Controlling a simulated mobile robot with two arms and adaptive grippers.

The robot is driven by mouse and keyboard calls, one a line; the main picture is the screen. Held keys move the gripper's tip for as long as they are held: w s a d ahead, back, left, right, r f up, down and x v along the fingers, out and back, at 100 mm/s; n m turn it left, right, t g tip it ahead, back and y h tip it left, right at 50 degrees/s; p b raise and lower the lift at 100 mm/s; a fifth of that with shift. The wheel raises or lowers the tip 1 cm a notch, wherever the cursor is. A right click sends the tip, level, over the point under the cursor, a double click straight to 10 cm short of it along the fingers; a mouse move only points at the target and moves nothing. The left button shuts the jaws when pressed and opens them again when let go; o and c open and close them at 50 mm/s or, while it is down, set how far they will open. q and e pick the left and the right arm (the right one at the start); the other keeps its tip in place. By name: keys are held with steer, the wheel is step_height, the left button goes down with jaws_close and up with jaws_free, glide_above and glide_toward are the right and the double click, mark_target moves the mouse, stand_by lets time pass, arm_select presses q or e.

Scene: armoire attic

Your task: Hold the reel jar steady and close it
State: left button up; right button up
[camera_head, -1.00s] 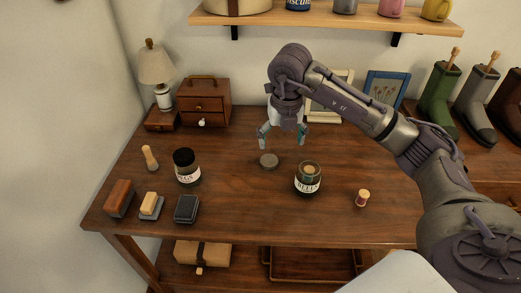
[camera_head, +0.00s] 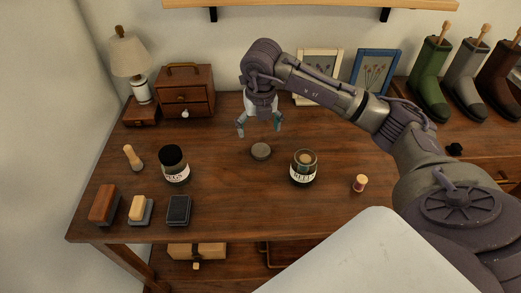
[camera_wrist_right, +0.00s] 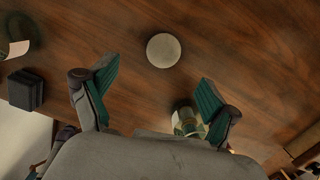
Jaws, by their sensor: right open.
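The reel jar (camera_head: 303,168) stands upright and open on the table, with a dark green body and a white label reading "REEL". Something pale shows inside its mouth. A round grey lid (camera_head: 261,151) lies flat on the table to the left of the jar. My right gripper (camera_head: 259,127) is open and empty, above and just behind the lid. In the right wrist view the lid (camera_wrist_right: 163,50) is beyond the spread fingers (camera_wrist_right: 152,92), and the jar (camera_wrist_right: 187,121) is partly hidden behind one finger. My left gripper is not in view.
A black-lidded pegs jar (camera_head: 174,165), a wooden-handled brush (camera_head: 133,158), brushes and a dark block (camera_head: 178,210) stand at left. A small spool (camera_head: 360,183) is right of the reel jar. A drawer box (camera_head: 187,90), lamp (camera_head: 131,60), frames and boots line the back.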

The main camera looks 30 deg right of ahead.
mark_target(261, 150)
step_height(261, 150, down, 3)
steer(key=shift+w+d+r, duration=0.1)
steer(key=shift+f, duration=0.65)
steer(key=shift+w+d+f, duration=0.1)
steer(key=shift+d+f, duration=0.1)
steer(key=shift+f, duration=1)
steer(key=shift+w+d+f, duration=0.1)
steer(key=shift+d+f, duration=0.1)
steer(key=shift+f, duration=0.95)
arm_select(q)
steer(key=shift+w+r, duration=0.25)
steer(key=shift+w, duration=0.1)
arm_select(e)
steer(key=shift+c, duration=0.2)
steer(key=c, duration=0.9)
